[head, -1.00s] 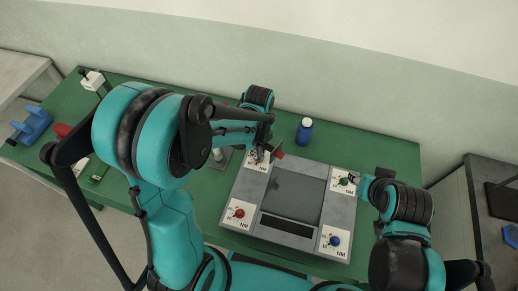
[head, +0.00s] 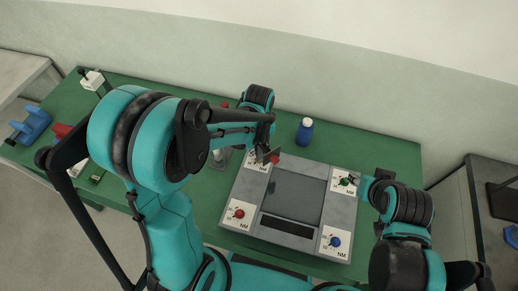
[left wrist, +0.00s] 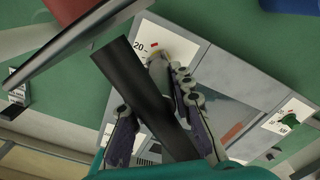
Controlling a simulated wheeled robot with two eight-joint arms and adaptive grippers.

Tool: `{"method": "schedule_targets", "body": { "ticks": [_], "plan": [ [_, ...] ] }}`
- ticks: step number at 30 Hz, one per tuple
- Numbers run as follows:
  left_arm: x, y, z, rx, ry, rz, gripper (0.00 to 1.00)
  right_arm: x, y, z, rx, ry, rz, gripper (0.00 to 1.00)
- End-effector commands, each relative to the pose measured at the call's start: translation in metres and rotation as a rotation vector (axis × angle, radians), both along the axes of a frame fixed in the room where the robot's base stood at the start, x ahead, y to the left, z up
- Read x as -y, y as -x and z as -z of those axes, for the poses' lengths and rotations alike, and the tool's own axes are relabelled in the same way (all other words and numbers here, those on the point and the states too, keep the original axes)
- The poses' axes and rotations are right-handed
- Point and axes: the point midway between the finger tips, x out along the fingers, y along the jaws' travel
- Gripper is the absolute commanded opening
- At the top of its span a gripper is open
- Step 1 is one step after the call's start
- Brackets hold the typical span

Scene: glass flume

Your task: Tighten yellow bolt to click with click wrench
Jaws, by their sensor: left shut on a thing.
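My left gripper (left wrist: 165,115) is shut on the click wrench, whose black bar (left wrist: 150,95) runs between the fingers in the left wrist view. In the head view this gripper (head: 262,152) is over the far-left corner of the grey panel (head: 250,196), and arm and hand cover most of that corner. The yellow bolt is mostly hidden there; a little yellow shows by the white dial plate (left wrist: 140,58) at the bar's far side. I cannot tell whether the wrench sits on the bolt. My right gripper (head: 357,179) is beside the green bolt (head: 344,182); its fingers are too small to judge.
The panel also carries a red bolt (head: 239,213) and a blue bolt (head: 335,241) at its near corners. A blue bottle (head: 305,131) stands behind the panel on the green table (head: 385,157). A blue holder (head: 32,124) is at the far left.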

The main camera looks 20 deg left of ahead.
Motion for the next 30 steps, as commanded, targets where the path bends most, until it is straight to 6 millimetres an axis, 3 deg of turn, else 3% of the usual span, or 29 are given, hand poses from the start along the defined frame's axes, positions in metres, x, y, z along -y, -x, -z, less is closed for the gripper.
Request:
{"method": "schedule_targets", "body": {
  "ticks": [5, 14, 23, 30],
  "plan": [
    [0.0005, -0.0001, -0.0001, 0.0, 0.001, 0.015, 0.0, 0.0, 0.0, 0.0004, 0.0, 0.0, 0.0, 0.4],
    [0.0003, -0.0002, -0.0001, 0.0, 0.001, 0.193, 0.0, 0.0, 0.0, 0.0038, 0.0, 0.0, 0.0, 0.4],
    [0.0003, -0.0002, -0.0003, 0.001, 0.001, 0.205, 0.0, 0.0, 0.0, 0.0037, 0.0, 0.0, 0.0, 0.4],
    [0.0002, -0.0003, 0.0002, 0.001, 0.001, 0.363, 0.0, 0.0, 0.0, 0.007, 0.0, 0.0, 0.0, 0.4]
  ]
}}
